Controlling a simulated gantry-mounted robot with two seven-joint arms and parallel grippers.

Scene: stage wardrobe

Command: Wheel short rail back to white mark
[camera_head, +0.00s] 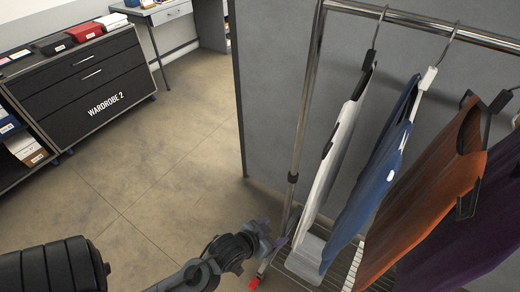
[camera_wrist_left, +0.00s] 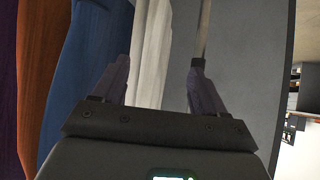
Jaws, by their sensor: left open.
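The rail is a chrome-framed clothes rack on the right in the head view, with its near upright post (camera_head: 301,130) standing beside a grey panel. A white (camera_head: 335,150), a blue (camera_head: 375,180), an orange (camera_head: 432,205) and a purple garment hang from its top bar (camera_head: 430,24). My left gripper (camera_head: 277,243) is low beside the post. In the left wrist view its fingers (camera_wrist_left: 160,82) are apart with nothing held between them; the post (camera_wrist_left: 203,30) lines up with the right finger. I cannot tell whether they touch. No white mark shows. My right gripper is out of view.
A grey partition (camera_head: 265,90) stands close behind the rack. A black drawer cabinet (camera_head: 85,85) labelled WARDROBE 2 stands at left. The tiled floor (camera_head: 165,170) between is clear.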

